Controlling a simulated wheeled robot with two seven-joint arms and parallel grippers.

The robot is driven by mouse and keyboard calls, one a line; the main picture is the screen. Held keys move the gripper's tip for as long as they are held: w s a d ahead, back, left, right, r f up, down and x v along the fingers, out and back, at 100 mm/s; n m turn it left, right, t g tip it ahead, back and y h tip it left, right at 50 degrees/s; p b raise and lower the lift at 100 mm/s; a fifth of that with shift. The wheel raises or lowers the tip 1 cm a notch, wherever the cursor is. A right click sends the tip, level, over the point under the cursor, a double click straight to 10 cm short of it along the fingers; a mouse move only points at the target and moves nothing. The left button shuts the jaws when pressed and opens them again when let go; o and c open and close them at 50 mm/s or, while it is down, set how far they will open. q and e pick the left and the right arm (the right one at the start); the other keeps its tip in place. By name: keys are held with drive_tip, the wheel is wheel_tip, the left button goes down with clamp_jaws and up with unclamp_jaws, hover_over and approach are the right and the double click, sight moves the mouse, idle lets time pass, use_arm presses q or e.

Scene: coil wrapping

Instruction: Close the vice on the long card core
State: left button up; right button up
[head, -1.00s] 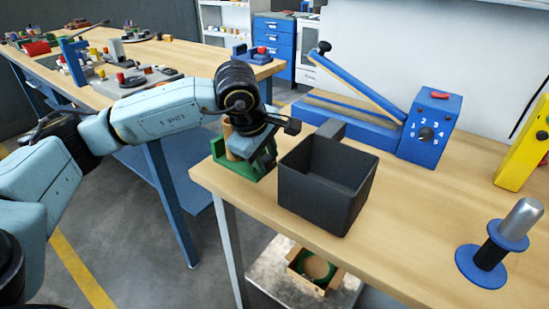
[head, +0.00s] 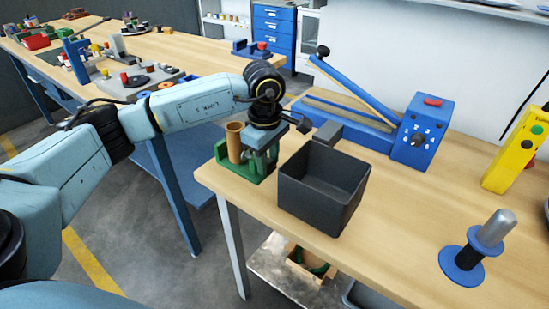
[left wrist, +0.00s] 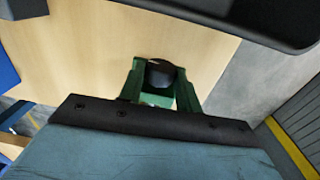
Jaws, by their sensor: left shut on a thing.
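The green vice (head: 221,152) sits at the near left corner of the right-hand bench. The tan card core (head: 234,142) stands upright in it, towards its left side. My left gripper (head: 263,165) points down at the right side of the vice, beside the core. In the left wrist view a dark rounded knob (left wrist: 160,72) shows between green parts, and the gripper appears shut on it. The gripper hides part of the vice, and I cannot tell whether its jaw touches the core. My right gripper is not in view.
A dark open bin (head: 325,190) stands just right of the vice. Behind it are a blue lever device (head: 352,80) and a blue dial box (head: 421,133). A spindle with a blue flange (head: 462,267) stands at the right. The front middle of the bench is clear.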

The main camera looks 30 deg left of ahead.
use_arm(q)
drive_tip(key=shift+w+g, duration=0.1)
drive_tip(key=shift+g, duration=0.4)
drive_tip(key=shift+w+d+g+p, duration=0.1)
drive_tip(key=shift+w+g+p, duration=0.1)
drive_tip(key=shift+g+p, duration=0.65)
drive_tip(key=shift+w+g, duration=0.1)
drive_tip(key=shift+g, duration=0.25)
drive_tip(key=shift+f+g, duration=0.15)
drive_tip(key=shift+g, duration=0.45)
